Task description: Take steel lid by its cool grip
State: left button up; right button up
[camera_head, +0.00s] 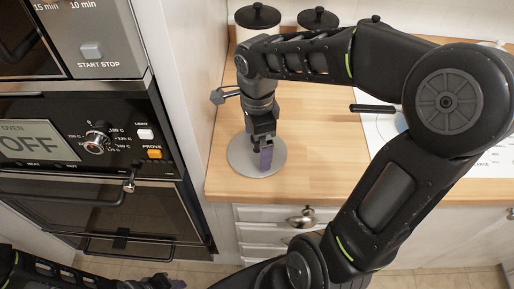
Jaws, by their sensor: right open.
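The steel lid (239,158) is a flat grey disc lying on the wooden counter, near its left front edge. My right gripper (262,155) points down over the middle of the lid, with its jaws open. The gripper covers the lid's centre, so the grip is hidden, and I cannot tell whether the fingers are around it or above it. My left gripper (165,282) shows only partly at the bottom edge, low in front of the ovens and far from the lid; its jaws are too unclear to read.
Two canisters with black lids (258,17) stand at the back of the counter (320,170). A dark handle (374,108) lies at a white hob to the right. A tall oven cabinet (185,80) rises on the left. Drawers (265,214) are below the counter.

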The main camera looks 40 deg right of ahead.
dwell(0.6)
jog(key=shift+s+f, duration=0.15)
grip_shut()
dwell(0.8)
